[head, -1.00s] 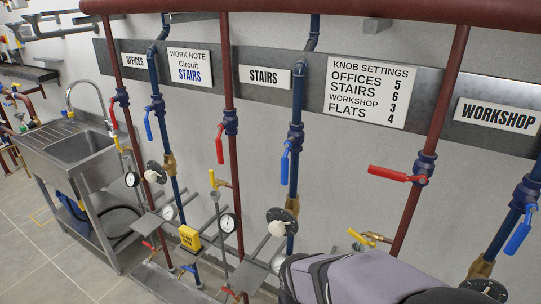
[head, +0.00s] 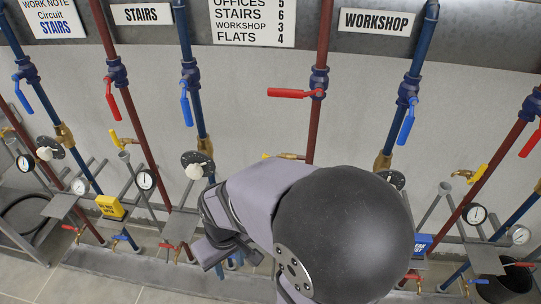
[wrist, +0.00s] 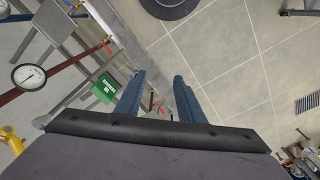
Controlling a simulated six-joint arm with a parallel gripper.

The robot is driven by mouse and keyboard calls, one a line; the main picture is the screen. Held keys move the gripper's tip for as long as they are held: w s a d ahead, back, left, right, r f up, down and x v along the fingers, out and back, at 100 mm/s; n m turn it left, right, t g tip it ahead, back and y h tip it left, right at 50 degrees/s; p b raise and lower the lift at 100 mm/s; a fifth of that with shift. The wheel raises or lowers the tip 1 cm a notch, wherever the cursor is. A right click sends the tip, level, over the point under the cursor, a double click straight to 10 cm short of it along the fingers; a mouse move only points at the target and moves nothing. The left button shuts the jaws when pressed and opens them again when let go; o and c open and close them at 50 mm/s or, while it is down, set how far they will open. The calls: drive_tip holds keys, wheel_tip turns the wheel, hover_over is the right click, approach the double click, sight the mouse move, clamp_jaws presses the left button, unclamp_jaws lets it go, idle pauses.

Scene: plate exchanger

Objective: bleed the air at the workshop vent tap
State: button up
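The WORKSHOP sign (head: 377,21) hangs above a red pipe and a blue pipe. On the red pipe, a red lever (head: 288,93) lies level, across the pipe. Below it, a brass vent tap (head: 291,156) with a yellow handle (head: 267,156) sticks out to the left, just above my arm. My arm hides the lower red pipe and what hangs under the tap. In the wrist view, my gripper (wrist: 158,90) has its two blue fingers apart with nothing between them. It points over the floor, with no vent tap between the fingers.
The blue pipe beside it has a blue lever (head: 406,124). A yellow tag box (head: 110,207) and a blue tag box (head: 419,244) sit on lower fittings. The wrist view shows a green box (wrist: 104,88) and a gauge (wrist: 28,77) left of the fingers.

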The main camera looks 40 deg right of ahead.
drive_tip(key=w+d+r+n+t+h+b, duration=0.25)
drive_tip(key=w+d+t, duration=0.35)
drive_tip(key=w, duration=0.6)
drive_tip(key=w+d+r+n+t+h+b, duration=0.1)
drive_tip(key=w+d+r+t+b, duration=0.35)
drive_tip(key=w, duration=0.75)
drive_tip(key=s+d+f+n+t+h+b, duration=0.2)
drive_tip(key=d+b, duration=0.3)
drive_tip(key=d, duration=0.3)
drive_tip(key=s+d+f+n+t+h+b, duration=0.2)
drive_tip(key=s+d+f+t+h+b, duration=0.1)
drive_tip(key=d, duration=0.5)
drive_tip(key=shift+d+f+t+b, duration=0.2)
drive_tip(key=shift+f+t+b, duration=0.3)
drive_tip(key=shift+t+b, duration=0.55)
drive_tip(key=p+x, duration=0.1)
drive_tip(key=x, duration=0.6)
drive_tip(key=shift+w, duration=0.1)
drive_tip(key=shift+c, duration=0.7)
